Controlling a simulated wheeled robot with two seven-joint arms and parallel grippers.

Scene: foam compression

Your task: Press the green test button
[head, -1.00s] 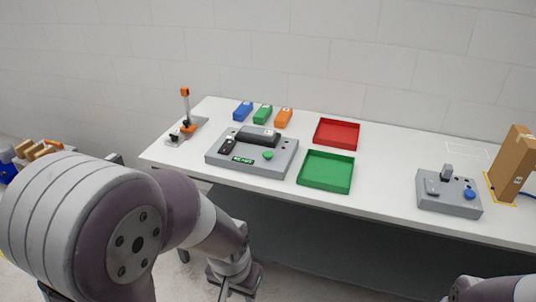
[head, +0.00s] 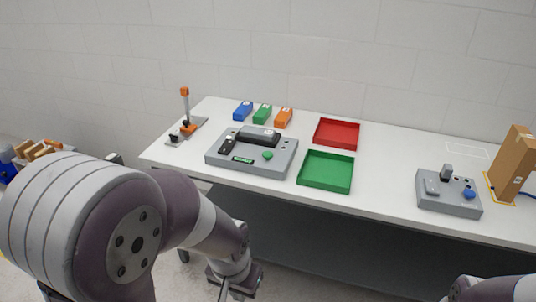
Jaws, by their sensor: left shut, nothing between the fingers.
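The green test button (head: 267,155) is a round cap on the front right of the grey test fixture (head: 222,161), which sits on the left half of the white table. A dark block (head: 258,136) and a small lit green display (head: 243,160) are also on the fixture. My left gripper (head: 223,292) is low at the bottom edge of the head view, below and in front of the table, apart from the button. Its fingers are shut and empty, partly cut off by the frame. My right arm shows only at the bottom right corner; its gripper is out of view.
Blue (head: 243,110), green (head: 263,113) and orange (head: 284,117) blocks lie behind the fixture. Red (head: 337,133) and green (head: 326,170) trays are to its right. A second grey device (head: 449,205) and cardboard box (head: 512,165) stand at right. An orange-handled tool (head: 186,108) is left.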

